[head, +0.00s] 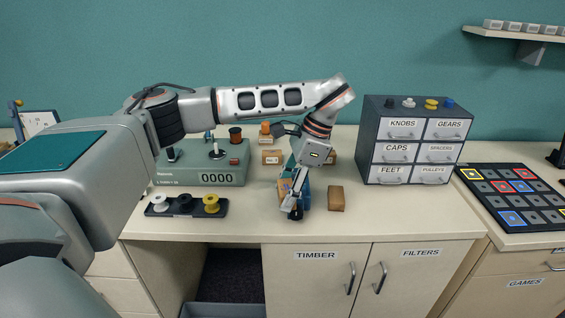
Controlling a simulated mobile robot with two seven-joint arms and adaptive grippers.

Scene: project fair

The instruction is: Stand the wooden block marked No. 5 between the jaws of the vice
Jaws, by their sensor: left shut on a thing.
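My left gripper (293,198) reaches down over the blue vice (305,198) near the front of the bench. It is shut on a wooden block (284,188), which shows only in part beside the fingers. The mark on this block cannot be read. The gripper covers most of the vice and its jaws, so I cannot tell whether the block is between them. A plain-looking wooden block (336,199) stands right of the vice. Another block with a small label (271,158) stands behind it to the left. My right gripper is not in view.
A green winder with a 0000 counter (215,178) and a dark spool tray (187,208) stand to the left. A grey drawer cabinet (368,140) stands to the right. Part of another block (332,157) shows behind the gripper. The bench front right is clear.

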